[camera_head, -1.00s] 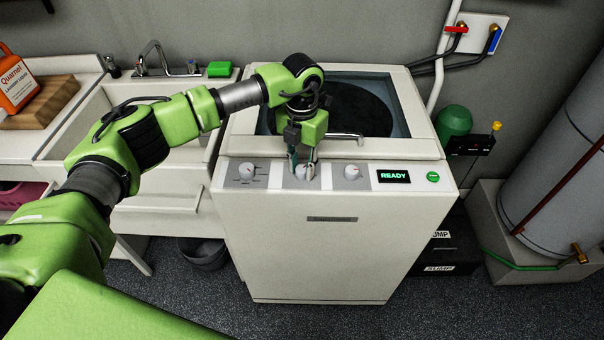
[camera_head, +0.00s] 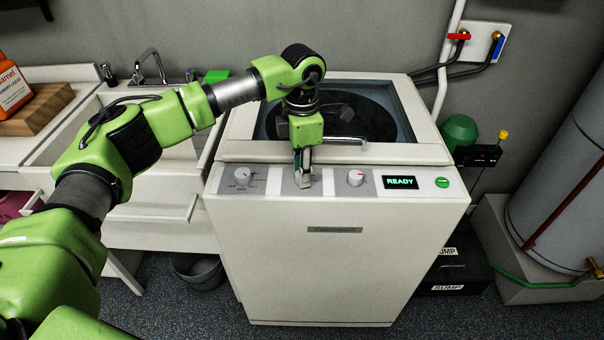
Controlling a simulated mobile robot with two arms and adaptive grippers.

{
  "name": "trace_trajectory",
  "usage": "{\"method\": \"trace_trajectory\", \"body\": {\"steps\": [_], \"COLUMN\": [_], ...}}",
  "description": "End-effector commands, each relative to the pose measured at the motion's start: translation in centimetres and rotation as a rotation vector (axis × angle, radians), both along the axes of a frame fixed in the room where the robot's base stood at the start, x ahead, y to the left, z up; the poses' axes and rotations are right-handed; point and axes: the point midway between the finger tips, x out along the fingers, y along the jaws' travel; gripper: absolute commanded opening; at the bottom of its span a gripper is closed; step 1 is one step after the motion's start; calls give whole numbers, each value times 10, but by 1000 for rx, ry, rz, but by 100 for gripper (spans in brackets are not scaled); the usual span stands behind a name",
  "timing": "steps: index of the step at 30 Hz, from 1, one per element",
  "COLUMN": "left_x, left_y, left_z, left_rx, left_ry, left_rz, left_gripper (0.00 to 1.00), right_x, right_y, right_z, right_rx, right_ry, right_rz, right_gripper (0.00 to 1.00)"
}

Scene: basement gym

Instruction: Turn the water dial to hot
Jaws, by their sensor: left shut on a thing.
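The white washing machine (camera_head: 320,270) stands in the middle, with a row of three dials on its front panel. My left gripper (camera_head: 302,178) points down at the middle dial (camera_head: 303,183) and is shut on it. The fingers show nearly edge-on and hide most of this dial, so its pointer cannot be read. The left dial (camera_head: 242,176) and the right dial (camera_head: 355,177) are free. The right dial has a small red mark. The labels are too small to read. My right gripper is not in view.
A display (camera_head: 401,182) reads READY beside a green button (camera_head: 442,182). The washer's glass lid (camera_head: 400,115) lies behind my gripper. A sink (camera_head: 75,130) stands to the left, and red and blue valves (camera_head: 480,42) are on the wall at the back right.

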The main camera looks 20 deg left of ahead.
Motion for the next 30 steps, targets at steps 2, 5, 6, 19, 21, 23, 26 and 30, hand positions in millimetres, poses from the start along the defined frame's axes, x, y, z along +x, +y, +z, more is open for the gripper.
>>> {"method": "trace_trajectory", "body": {"steps": [2,5,6,19,21,23,26,30], "left_x": [1,1,1,1,1,1,0,0], "left_y": [0,0,0,0,0,0,0,0], "left_z": [0,0,1,1,1,1,1,1], "left_rx": [-1,-1,-1,-2,-1,-1,-1,-1], "left_ry": [-2,-2,-2,-2,-2,-2,-2,-1], "left_rz": [-19,-35,-39,-46,-46,-46,-46,-45], "left_gripper": [3,3,3,3,41,41,41,41], "right_x": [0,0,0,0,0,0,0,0], "right_y": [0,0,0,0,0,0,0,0], "right_z": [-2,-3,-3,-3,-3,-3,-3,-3], "right_rx": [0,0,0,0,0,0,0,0], "right_ry": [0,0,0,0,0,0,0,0], "right_rz": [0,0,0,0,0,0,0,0], "right_gripper": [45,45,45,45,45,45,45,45]}}
